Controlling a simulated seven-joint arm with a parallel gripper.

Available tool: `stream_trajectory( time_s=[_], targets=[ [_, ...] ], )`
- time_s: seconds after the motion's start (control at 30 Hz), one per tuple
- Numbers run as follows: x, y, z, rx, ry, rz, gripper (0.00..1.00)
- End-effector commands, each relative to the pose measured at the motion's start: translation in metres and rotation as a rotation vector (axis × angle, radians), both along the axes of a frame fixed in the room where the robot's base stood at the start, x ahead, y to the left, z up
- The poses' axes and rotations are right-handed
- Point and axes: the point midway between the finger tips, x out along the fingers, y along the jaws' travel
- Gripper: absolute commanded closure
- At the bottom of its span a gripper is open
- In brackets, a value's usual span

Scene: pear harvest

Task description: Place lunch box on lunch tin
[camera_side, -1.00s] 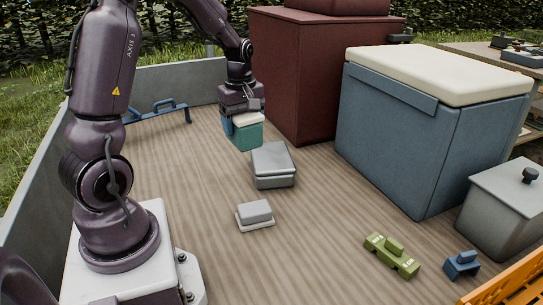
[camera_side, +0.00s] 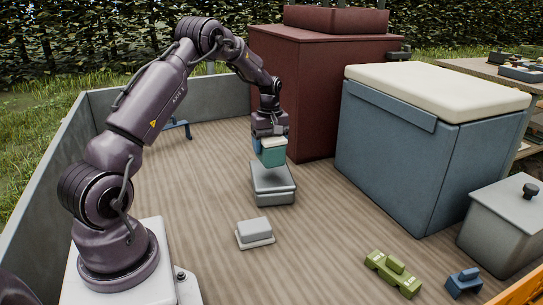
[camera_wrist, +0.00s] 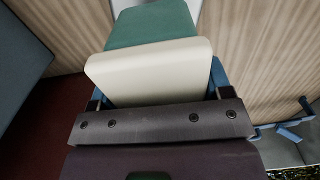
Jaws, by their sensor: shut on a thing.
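The lunch box is teal with a cream top (camera_side: 271,154). My gripper (camera_side: 270,143) is shut on it and holds it from above, roughly upright. The lunch box also shows in the wrist view (camera_wrist: 150,65), between the blue fingers of my gripper (camera_wrist: 155,85). The lunch tin (camera_side: 273,185) is a grey metal box with a lid, lying on the wooden floor. The lunch box is above the tin's back part in the side view. I cannot tell whether the two touch. The tin is not clearly seen in the wrist view.
A dark red chest (camera_side: 318,90) stands close behind the tin, and a blue cooler with a cream lid (camera_side: 390,150) stands to the right. A small grey block (camera_side: 254,230) lies in front. Green (camera_side: 392,272) and blue (camera_side: 464,282) pieces lie front right.

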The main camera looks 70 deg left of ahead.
Motion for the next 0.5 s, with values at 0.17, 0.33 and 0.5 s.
stream_trajectory(
  time_s=[0.17, 0.33, 0.5],
  targets=[
    [0.006, 0.005, -0.008, 0.002, -0.002, 0.0, 0.63],
    [0.008, 0.006, -0.03, 0.0, 0.001, -0.001, 0.63],
    [0.008, 0.006, -0.042, 0.002, -0.002, -0.001, 0.63]
  ],
)
